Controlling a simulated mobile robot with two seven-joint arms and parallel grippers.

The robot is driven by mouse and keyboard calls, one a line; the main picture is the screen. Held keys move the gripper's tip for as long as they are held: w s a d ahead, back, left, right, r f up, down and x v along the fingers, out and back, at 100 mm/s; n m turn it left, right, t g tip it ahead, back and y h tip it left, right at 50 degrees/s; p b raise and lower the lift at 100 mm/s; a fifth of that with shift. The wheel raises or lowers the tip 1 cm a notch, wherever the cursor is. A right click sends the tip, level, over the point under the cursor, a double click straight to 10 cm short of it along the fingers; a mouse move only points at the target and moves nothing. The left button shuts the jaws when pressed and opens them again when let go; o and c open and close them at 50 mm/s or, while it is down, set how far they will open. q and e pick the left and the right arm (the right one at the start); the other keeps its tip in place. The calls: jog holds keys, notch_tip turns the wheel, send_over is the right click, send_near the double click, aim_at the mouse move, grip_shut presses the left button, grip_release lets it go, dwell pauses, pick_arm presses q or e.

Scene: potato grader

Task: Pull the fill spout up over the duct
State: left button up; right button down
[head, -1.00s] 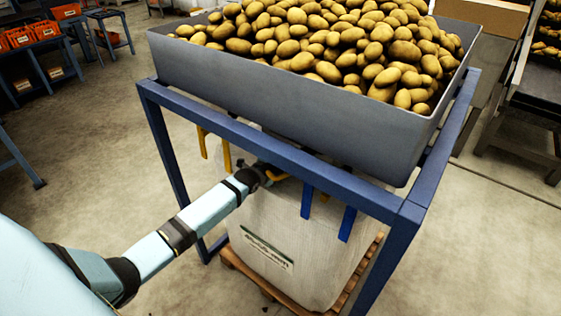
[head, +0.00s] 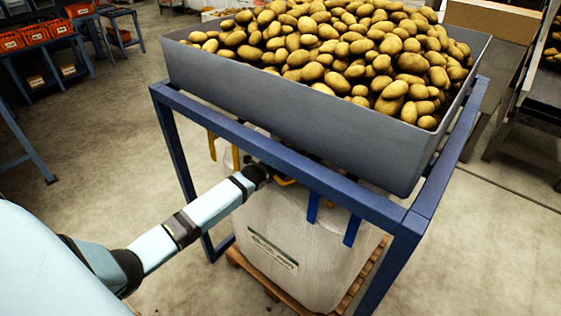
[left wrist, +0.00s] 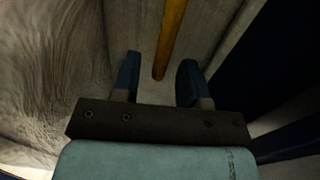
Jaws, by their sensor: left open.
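A white woven bulk bag (head: 325,225) stands under the blue frame. Pale wrinkled fabric (left wrist: 45,70) fills the left of the left wrist view; I cannot tell whether it is the fill spout or the bag's top. The duct is not clearly visible; the hopper and frame bar hide the area above the bag. My left arm reaches under the front bar, and its gripper is mostly hidden there. In the left wrist view the left gripper (left wrist: 158,78) is open, with a yellow strap (left wrist: 170,40) showing between its fingers; contact cannot be told. My right gripper is not in view.
A grey hopper (head: 290,115) heaped with potatoes sits on the blue frame (head: 295,172). Yellow and blue loops hang near the bag's top. The bag rests on a wooden pallet (head: 262,283). Tables with orange crates (head: 45,28) stand back left. Floor at left is clear.

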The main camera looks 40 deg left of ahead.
pick_arm(q)
jog(key=v, duration=1.3)
jog(key=shift+s+p, duration=0.3)
jog(key=shift+r, duration=0.15)
